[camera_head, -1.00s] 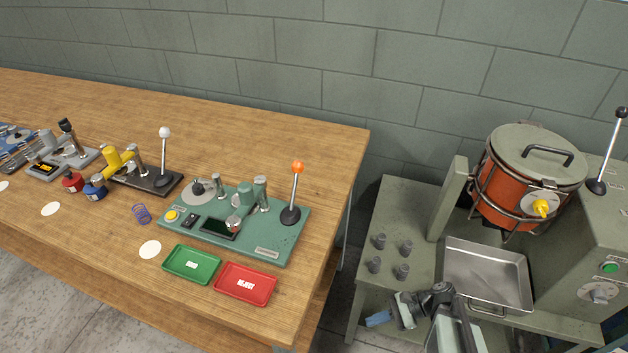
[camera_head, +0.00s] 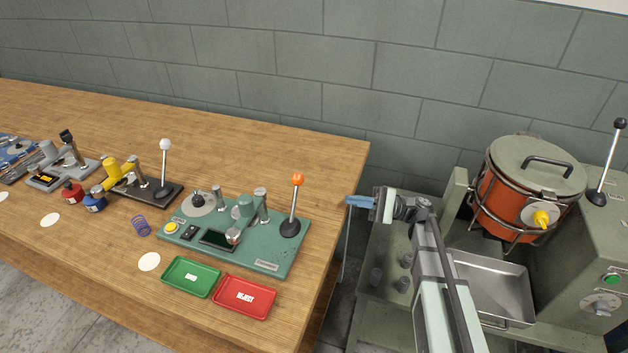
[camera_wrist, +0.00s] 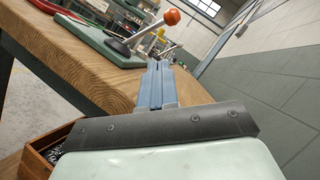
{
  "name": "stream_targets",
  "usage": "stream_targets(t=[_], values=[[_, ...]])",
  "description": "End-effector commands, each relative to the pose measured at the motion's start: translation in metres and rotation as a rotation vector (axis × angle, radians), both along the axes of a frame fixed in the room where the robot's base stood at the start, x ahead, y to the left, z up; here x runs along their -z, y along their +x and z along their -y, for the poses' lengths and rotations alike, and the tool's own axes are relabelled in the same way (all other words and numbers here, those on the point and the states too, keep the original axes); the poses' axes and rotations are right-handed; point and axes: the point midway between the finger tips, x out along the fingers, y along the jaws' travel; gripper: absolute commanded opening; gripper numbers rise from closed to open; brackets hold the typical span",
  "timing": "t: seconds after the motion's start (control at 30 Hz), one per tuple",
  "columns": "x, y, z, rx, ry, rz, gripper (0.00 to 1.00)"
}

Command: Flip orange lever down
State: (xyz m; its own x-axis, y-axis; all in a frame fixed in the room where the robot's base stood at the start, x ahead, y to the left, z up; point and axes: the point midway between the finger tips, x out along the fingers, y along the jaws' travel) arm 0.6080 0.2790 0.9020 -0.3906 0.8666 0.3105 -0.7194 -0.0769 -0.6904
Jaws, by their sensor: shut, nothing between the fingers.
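The orange-tipped lever (camera_head: 294,203) stands upright, on a black round base at the right end of the green spring coiler (camera_head: 270,255). Its orange knob (camera_wrist: 172,17) also shows in the wrist view, above and beyond my fingers, with the shaft slanting down left to the base. My gripper (camera_head: 348,201) has blue fingers pointing left, just past the table's right edge and to the right of the lever, apart from it. In the wrist view my gripper (camera_wrist: 155,66) is shut and empty, with the fingers side by side.
A green tray (camera_head: 171,286) and a red tray (camera_head: 222,306) lie in front of the coiler. Other coilers, one with a white-knobbed lever (camera_head: 165,146), stand farther left on the wooden table (camera_head: 90,250). A machine with an orange pot (camera_head: 500,205) stands at the right.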

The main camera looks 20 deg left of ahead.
Motion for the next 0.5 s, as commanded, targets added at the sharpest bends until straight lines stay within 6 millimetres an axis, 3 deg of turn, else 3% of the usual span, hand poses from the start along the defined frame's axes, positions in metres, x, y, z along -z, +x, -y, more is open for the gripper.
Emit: stream_targets(t=[0.2,0.5], values=[[-0.025,0.014,-0.022,-0.003,0.097,0.074,0.00],[-0.028,0.014,-0.024,-0.001,0.109,0.084,0.00]])
